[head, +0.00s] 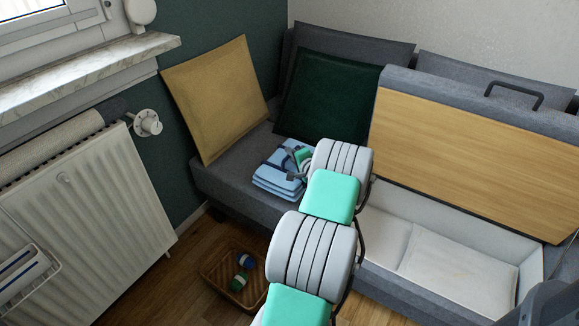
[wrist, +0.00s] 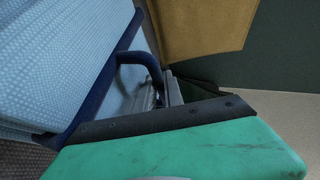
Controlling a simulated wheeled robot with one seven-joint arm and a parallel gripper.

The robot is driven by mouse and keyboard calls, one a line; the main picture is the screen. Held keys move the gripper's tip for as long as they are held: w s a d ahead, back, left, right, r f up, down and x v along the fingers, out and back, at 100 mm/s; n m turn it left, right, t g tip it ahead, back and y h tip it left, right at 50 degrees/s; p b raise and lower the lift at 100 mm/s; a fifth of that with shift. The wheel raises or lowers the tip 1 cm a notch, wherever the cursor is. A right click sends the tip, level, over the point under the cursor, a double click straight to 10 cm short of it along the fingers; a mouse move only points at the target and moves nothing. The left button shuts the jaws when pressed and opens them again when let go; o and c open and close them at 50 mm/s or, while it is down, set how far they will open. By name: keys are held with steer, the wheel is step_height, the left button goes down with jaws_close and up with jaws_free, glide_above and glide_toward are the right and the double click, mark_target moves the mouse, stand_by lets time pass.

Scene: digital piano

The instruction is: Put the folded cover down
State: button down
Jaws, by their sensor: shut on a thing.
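The folded cover (head: 277,178) is a light blue, patterned stack with a dark blue band around it. In the head view it is at the left part of the grey sofa seat, partly hidden by my arm. It also fills the left of the wrist view (wrist: 60,60). My gripper (head: 302,157) is at the cover's right side. In the wrist view my gripper (wrist: 168,90) is shut on the dark blue strap loop of the cover. I cannot tell whether the cover's underside touches the seat.
A yellow cushion (head: 220,98) and a dark green cushion (head: 325,97) lean behind the cover. The sofa's storage box (head: 400,226) is open at right, its wooden panel (head: 475,155) raised. A wicker basket (head: 222,285) stands on the floor. A radiator (head: 95,220) is at left.

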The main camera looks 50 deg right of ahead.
steer(key=shift+w+d+f, duration=0.2)
steer(key=shift+w+f, duration=0.1)
steer(key=shift+w+d+f+b, duration=0.15)
steer(key=shift+f+b, duration=0.25)
steer(key=shift+f, duration=0.45)
steer(key=shift+w+a+f+b, duration=0.1)
steer(key=shift+f+b, duration=0.3)
steer(key=shift+f, duration=0.45)
steer(key=shift+f, duration=0.25)
steer(key=c, duration=1.5)
jaws_free()
steer(key=shift+o, duration=0.2)
